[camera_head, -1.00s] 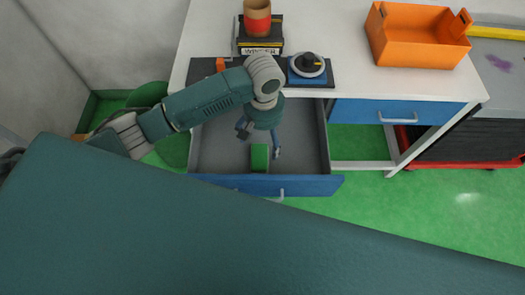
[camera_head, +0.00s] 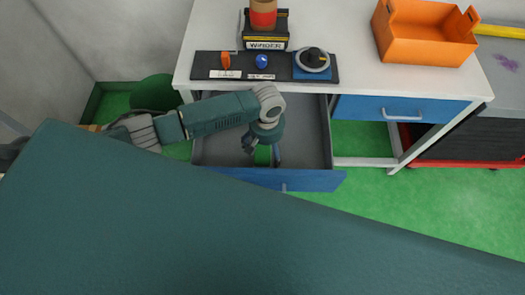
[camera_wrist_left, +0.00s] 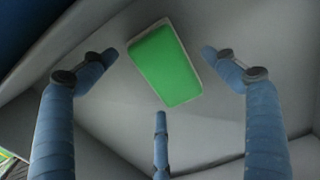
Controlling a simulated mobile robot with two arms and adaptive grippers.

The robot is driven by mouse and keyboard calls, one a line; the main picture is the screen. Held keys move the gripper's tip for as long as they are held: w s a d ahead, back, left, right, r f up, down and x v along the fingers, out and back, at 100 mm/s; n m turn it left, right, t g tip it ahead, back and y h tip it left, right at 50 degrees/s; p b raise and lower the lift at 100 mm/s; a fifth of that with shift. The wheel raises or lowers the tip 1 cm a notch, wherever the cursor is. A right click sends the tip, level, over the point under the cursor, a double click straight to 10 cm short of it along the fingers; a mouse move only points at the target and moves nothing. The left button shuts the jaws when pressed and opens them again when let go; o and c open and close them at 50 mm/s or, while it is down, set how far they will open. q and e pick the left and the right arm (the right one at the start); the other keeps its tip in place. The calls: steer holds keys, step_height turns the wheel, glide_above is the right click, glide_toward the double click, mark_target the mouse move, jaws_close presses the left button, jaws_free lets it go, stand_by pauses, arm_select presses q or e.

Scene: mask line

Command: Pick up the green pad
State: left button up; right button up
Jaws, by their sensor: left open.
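The green pad (camera_wrist_left: 165,65) lies on the floor of the open drawer (camera_head: 305,130). It is a rounded block with a pale edge in the left wrist view. In the head view the green pad (camera_head: 263,155) is partly hidden by my gripper. My left gripper (camera_head: 262,152) reaches down into the drawer over the pad. In the left wrist view, the fingers of my left gripper (camera_wrist_left: 165,80) are spread wide around the pad, with a gap on either side, and nothing is held. My right gripper is not in view.
The drawer's blue front (camera_head: 315,180) and grey walls surround the gripper. Above it, the white worktop (camera_head: 350,75) carries a black panel with a knob (camera_head: 313,59), a winder box (camera_head: 266,32) and an orange bin (camera_head: 422,35). A second blue drawer (camera_head: 365,108) is shut.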

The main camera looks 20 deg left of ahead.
mark_target(266, 150)
arm_select(q)
steer(key=c, duration=1.2)
steer(key=shift+r, duration=0.1)
step_height(266, 150, up, 20)
steer(key=shift+f, duration=0.1)
steer(key=shift+c, duration=0.3)
